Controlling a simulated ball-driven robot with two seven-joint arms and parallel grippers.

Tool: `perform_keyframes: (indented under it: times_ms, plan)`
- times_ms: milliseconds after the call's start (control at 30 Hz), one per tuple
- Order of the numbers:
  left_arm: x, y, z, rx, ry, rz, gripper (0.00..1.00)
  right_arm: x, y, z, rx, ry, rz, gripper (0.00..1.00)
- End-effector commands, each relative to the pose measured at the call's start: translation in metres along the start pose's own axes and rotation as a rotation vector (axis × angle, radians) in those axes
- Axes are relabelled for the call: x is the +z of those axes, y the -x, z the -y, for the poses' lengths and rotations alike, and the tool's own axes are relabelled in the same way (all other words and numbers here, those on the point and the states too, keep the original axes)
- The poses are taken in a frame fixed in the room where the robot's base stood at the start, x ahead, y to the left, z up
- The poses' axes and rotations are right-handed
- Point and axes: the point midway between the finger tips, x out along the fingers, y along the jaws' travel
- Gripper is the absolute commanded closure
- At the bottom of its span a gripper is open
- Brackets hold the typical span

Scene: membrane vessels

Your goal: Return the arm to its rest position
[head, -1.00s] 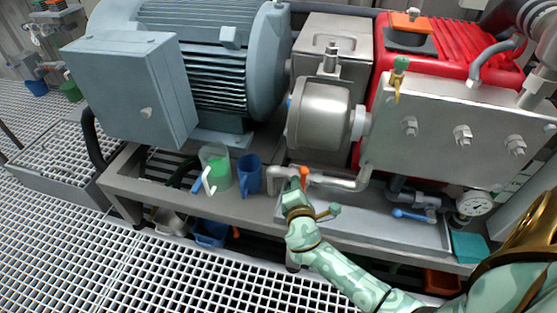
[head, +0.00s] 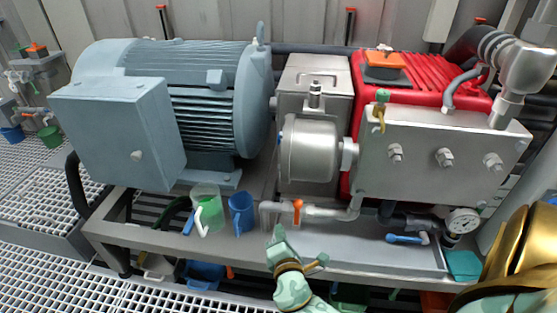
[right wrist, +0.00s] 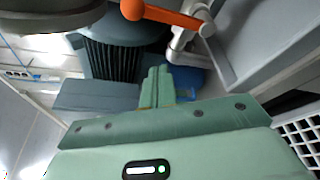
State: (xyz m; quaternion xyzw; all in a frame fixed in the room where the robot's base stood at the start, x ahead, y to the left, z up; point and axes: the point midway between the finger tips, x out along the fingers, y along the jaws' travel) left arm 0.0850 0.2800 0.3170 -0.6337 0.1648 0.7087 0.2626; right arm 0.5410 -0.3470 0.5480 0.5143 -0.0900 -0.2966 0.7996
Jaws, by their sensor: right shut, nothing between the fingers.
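My right gripper (head: 279,235) is in the lower middle of the head view, in front of the steel bench edge. Its green fingers are closed together with nothing between them; they also show in the right wrist view (right wrist: 158,88). Just beyond and above it is a pipe valve with an orange handle (head: 298,208), apart from the fingers. That orange handle (right wrist: 165,14) crosses the top of the right wrist view. My left gripper is not in view.
A clear jug with green contents (head: 207,208) and a blue jug (head: 241,213) stand on the bench, left of my gripper. A blue-handled valve (head: 405,239) and gauge (head: 462,222) are at right. Bins (head: 203,275) sit below the bench. Grating floor lies at left.

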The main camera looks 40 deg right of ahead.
Motion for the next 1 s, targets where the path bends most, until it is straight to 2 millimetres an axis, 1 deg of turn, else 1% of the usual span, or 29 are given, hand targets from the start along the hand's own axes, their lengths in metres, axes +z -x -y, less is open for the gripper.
perform_keyframes:
  times_ms: [33,100,233,367,567,667,733,767,800,833,867,900,967,1000]
  plan:
    - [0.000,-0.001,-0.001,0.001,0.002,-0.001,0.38,-0.001,0.010,0.002,-0.003,0.000,-0.001,1.00]
    - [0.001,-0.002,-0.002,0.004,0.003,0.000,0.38,-0.001,0.021,0.004,-0.002,-0.001,-0.001,1.00]
    - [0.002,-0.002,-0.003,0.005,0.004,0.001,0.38,-0.002,0.035,0.006,-0.001,-0.001,-0.001,1.00]
    - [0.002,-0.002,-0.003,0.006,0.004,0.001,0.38,-0.002,0.040,0.007,-0.001,-0.001,0.000,1.00]
    - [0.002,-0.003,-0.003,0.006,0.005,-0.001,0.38,-0.002,0.040,0.007,-0.003,-0.010,0.000,1.00]
    - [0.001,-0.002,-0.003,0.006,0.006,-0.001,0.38,-0.006,0.040,0.019,-0.058,-0.074,-0.015,1.00]
    - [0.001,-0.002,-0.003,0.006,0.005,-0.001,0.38,-0.013,0.043,0.040,-0.152,-0.172,-0.040,1.00]
    - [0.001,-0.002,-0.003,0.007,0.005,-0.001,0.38,-0.018,0.046,0.055,-0.211,-0.223,-0.055,1.00]
    - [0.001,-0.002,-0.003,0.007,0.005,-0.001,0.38,-0.023,0.058,0.083,-0.312,-0.288,-0.076,1.00]
    - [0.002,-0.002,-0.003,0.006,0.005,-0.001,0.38,-0.027,0.069,0.107,-0.395,-0.339,-0.090,1.00]
    - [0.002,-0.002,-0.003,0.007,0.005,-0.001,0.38,-0.029,0.083,0.131,-0.480,-0.384,-0.100,1.00]
    - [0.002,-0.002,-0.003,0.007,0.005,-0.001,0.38,-0.032,0.105,0.162,-0.593,-0.441,-0.108,1.00]
    - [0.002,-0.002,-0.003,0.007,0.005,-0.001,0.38,-0.033,0.141,0.205,-0.754,-0.510,-0.108,1.00]
    - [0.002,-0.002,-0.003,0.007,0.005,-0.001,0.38,-0.031,0.166,0.230,-0.851,-0.548,-0.101,1.00]
